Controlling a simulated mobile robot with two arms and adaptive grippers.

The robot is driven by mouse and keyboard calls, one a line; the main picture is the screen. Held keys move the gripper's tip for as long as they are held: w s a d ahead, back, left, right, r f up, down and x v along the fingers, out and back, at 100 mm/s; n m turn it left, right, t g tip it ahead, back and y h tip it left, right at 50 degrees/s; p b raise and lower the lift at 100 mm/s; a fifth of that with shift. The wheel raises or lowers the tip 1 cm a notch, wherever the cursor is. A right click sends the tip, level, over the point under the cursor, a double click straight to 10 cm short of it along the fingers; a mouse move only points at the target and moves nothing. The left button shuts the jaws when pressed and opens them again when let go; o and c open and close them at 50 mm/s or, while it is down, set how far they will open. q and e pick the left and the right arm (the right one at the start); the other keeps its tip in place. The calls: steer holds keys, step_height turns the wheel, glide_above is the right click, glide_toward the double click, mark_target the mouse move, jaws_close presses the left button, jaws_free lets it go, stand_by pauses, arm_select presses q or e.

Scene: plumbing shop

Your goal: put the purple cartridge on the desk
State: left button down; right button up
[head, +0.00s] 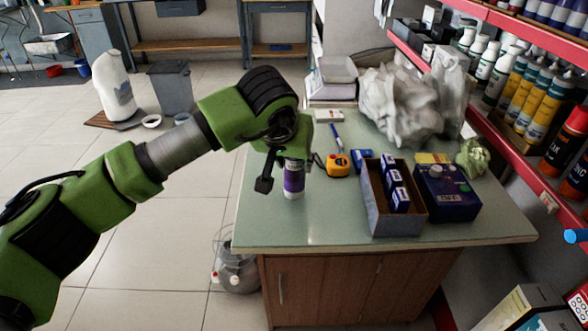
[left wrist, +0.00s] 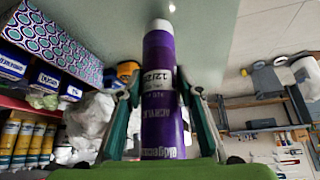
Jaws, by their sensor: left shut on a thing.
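The purple cartridge (head: 293,181) is upright at the left part of the green-topped desk (head: 285,228), with its white end down. My left gripper (head: 287,172) is shut on it, with fingers on both sides. The left wrist view shows the cartridge (left wrist: 159,85) between the two fingers (left wrist: 163,98), its white end towards the desk surface. I cannot tell whether that end touches the desktop. The cartridge's upper part is hidden by the gripper in the head view. My right gripper is not in view.
An open box (head: 374,208) with small blue boxes, a dark purple box (head: 447,192), an orange tape measure (head: 338,166) and crumpled plastic (head: 402,103) occupy the desk's middle and right. The front left desktop is clear. Red-edged shelves (head: 493,97) stand at right.

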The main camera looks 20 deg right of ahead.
arm_select(q)
step_height(320, 180, down, 2)
steer(key=shift+f, duration=0.1)
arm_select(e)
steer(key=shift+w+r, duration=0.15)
arm_select(q)
steer(key=shift+f, duration=0.1)
steer(key=c, duration=1.4)
jaws_free()
steer(key=shift+s, duration=0.1)
steer(key=shift+c, duration=0.2)
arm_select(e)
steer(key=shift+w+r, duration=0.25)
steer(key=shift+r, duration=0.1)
